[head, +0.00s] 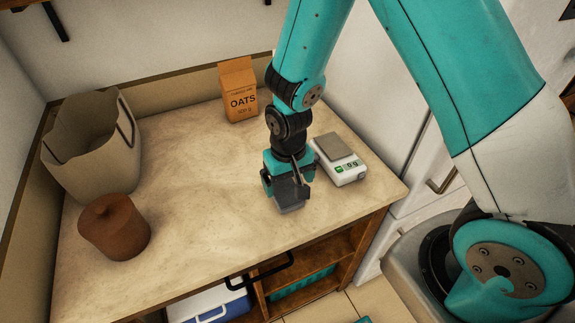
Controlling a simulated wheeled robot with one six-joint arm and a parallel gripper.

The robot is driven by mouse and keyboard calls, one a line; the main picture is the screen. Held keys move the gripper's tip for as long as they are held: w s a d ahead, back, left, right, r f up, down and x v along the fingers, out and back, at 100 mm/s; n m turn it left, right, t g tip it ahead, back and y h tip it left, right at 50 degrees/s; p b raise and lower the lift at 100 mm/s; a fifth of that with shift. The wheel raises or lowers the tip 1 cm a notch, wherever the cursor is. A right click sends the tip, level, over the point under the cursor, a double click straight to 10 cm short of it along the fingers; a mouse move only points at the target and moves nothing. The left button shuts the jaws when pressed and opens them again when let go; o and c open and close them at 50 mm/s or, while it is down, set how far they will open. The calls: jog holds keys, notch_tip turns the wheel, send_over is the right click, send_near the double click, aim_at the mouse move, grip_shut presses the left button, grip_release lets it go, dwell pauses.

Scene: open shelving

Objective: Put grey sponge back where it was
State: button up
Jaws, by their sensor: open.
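My gripper (288,192) points down over the counter, left of the kitchen scale, with its jaws open. A grey block, which looks like the grey sponge (291,208), shows right below the fingers, at or very near the counter top. The gripper hides most of it. I cannot tell whether the fingers touch it.
The scale (346,169) stands close on the right. An oats box (239,92) is at the back, a beige bag (92,160) and a brown lidded pot (115,228) at left. The middle of the counter (195,180) is clear. A dark handle (262,272) sticks out below the front edge.

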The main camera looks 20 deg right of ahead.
aim_at(288, 197)
jog(key=s+a+r+n+y, duration=0.15)
jog(key=s+r, duration=0.25)
jog(key=r, duration=0.5)
jog(key=s+a+r+n+y, duration=0.1)
jog(key=s+a+r+n, duration=0.15)
jog(key=r, duration=0.65)
jog(key=s+r+n+y, duration=0.1)
jog(key=s+r+n, duration=0.2)
jog(key=s+r, duration=0.3)
jog(key=s, duration=0.4)
jog(key=shift+s+a+r+y+b, duration=0.2)
jog(key=shift+s+a+y+b, duration=0.05)
jog(key=shift+a+y+b, duration=0.15)
